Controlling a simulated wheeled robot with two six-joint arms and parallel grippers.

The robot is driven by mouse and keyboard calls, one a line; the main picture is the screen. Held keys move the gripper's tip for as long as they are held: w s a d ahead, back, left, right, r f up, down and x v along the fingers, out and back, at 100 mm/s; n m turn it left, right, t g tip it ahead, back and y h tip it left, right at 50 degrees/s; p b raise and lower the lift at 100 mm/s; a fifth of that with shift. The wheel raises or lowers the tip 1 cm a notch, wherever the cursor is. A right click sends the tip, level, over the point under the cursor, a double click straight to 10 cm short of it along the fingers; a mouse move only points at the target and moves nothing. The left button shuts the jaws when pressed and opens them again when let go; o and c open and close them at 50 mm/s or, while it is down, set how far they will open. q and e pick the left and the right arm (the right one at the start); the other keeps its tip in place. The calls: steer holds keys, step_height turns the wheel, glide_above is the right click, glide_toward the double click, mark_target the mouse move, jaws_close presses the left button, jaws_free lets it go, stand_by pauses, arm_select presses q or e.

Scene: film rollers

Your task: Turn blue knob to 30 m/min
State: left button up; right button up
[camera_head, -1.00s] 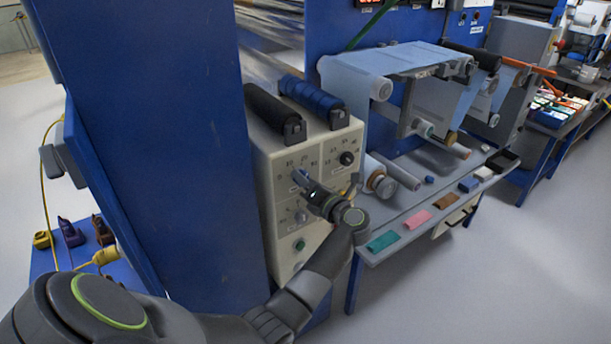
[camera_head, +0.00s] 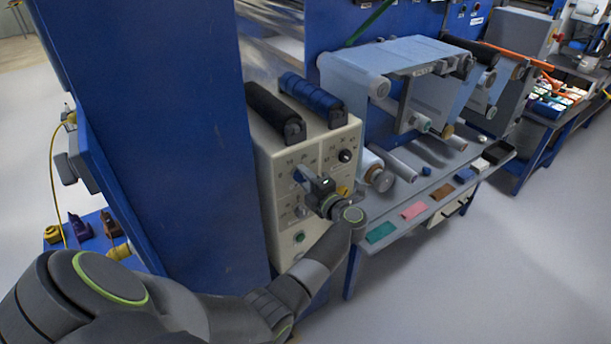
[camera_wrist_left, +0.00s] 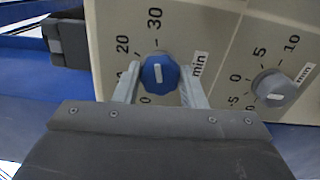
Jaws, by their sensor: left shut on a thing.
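The blue knob (camera_wrist_left: 168,77) sits on the cream panel face, between the two fingers of my left gripper (camera_wrist_left: 160,92) in the left wrist view. The fingers are shut on its sides. Its white mark points up, roughly at the printed 30; the 20 is up and to the left. In the head view the blue knob (camera_head: 299,174) is partly hidden by my left gripper (camera_head: 307,180), which reaches the cream control box (camera_head: 282,235) from the right. My right gripper is not in view.
A grey knob (camera_wrist_left: 274,88) with a 5 and 10 scale is right of the blue one. Black (camera_head: 275,112) and blue (camera_head: 312,97) rollers lie on top. A blue column (camera_head: 170,140) stands left.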

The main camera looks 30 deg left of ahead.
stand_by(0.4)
arm_select(q)
steer(key=o, duration=1)
steer(key=shift+d, duration=0.1)
